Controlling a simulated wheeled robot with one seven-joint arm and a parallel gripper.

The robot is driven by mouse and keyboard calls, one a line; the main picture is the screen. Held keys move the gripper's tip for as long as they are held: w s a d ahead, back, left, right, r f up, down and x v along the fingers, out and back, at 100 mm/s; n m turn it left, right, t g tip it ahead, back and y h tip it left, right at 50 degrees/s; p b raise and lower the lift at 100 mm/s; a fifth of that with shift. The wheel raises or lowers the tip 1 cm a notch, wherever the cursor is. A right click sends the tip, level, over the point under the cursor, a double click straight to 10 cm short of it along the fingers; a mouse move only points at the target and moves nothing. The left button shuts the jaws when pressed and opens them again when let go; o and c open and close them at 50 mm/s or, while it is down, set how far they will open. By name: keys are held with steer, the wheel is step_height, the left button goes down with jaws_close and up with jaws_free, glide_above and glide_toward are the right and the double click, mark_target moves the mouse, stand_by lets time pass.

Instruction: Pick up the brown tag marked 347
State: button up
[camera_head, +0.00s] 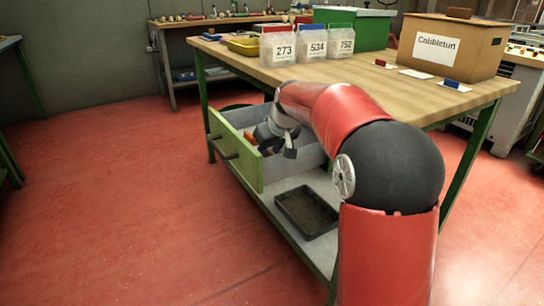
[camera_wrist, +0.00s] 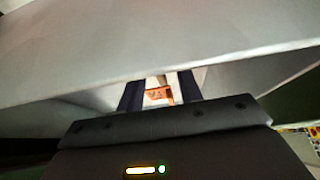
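My gripper (camera_head: 268,140) reaches down into the open drawer (camera_head: 222,150) under the workbench. In the wrist view my gripper (camera_wrist: 160,92) has its two dark fingers apart, with a small orange-brown piece (camera_wrist: 158,94) showing between or beyond them. It does not appear to touch either finger. No number can be read on it, so I cannot tell whether it is the brown tag marked 347. In the head view a small orange-brown thing (camera_head: 250,137) lies in the drawer beside the gripper. My arm hides part of the drawer.
Pale drawer walls (camera_wrist: 160,45) stand close around my gripper. A black tray (camera_head: 306,213) lies on the lower shelf. Boxes marked 273 (camera_head: 278,47), 534 (camera_head: 311,44) and 752 (camera_head: 341,42) stand on the benchtop (camera_head: 385,88), with a cardboard box (camera_head: 480,55) to the right.

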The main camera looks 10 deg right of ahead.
jaws_close()
stand_by(0.4)
